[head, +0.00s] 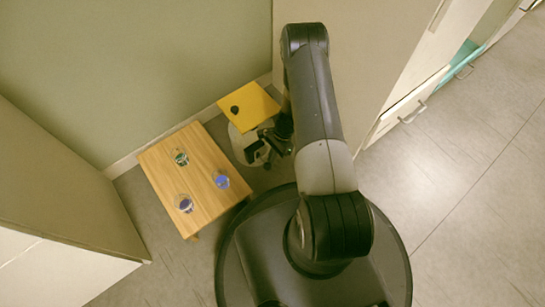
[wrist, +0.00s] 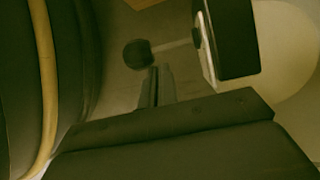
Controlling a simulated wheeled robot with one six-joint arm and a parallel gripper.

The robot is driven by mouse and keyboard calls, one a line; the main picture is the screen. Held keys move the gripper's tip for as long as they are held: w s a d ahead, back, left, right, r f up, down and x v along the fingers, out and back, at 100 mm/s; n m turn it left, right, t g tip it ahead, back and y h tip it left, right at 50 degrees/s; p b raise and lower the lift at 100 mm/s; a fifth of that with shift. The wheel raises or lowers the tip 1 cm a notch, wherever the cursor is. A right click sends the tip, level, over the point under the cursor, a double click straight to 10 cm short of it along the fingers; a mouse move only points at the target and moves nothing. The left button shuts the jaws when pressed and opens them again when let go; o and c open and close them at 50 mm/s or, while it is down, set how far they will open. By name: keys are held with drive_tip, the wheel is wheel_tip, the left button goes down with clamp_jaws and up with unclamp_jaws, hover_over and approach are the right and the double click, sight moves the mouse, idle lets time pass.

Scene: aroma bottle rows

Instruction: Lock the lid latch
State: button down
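A yellow square panel (head: 249,107), which looks like the lid, shows in the head view beyond my gripper, with a small black knob (head: 235,109) on it. A pale round surface (head: 239,146) lies just below the panel. My gripper (head: 258,151) is over this pale surface, close to the panel's near edge. In the wrist view a black ball (wrist: 137,53) sits on a pale rod, beside a dark block with a light edge (wrist: 228,40). I cannot tell whether the ball is the latch handle. The gap between my fingertips is unclear, and the latch's position is hidden.
A wooden table (head: 207,153) stands left of my gripper, carrying a dark green-topped glass (head: 181,158) and two blue-filled ones (head: 222,181) (head: 184,204). Walls close in behind and at left. A cabinet with handles (head: 412,113) stands at right. Open floor lies at lower right.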

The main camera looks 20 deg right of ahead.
drive_tip(key=shift+w+r, duration=0.2)
drive_tip(key=shift+r, duration=0.2)
idle(0.3)
drive_tip(key=shift+r, duration=0.15)
idle(0.4)
drive_tip(key=w+d+r+p, duration=0.2)
drive_tip(key=w+d, duration=0.3)
drive_tip(key=d, duration=0.6)
drive_tip(key=shift+w+p, duration=0.4)
drive_tip(key=shift+p, duration=0.05)
drive_tip(key=s+a+f+b, duration=0.1)
drive_tip(key=s+a+b, duration=0.2)
drive_tip(key=s+a, duration=0.3)
drive_tip(key=shift+a+f, duration=0.25)
drive_tip(key=shift+a, duration=2.35)
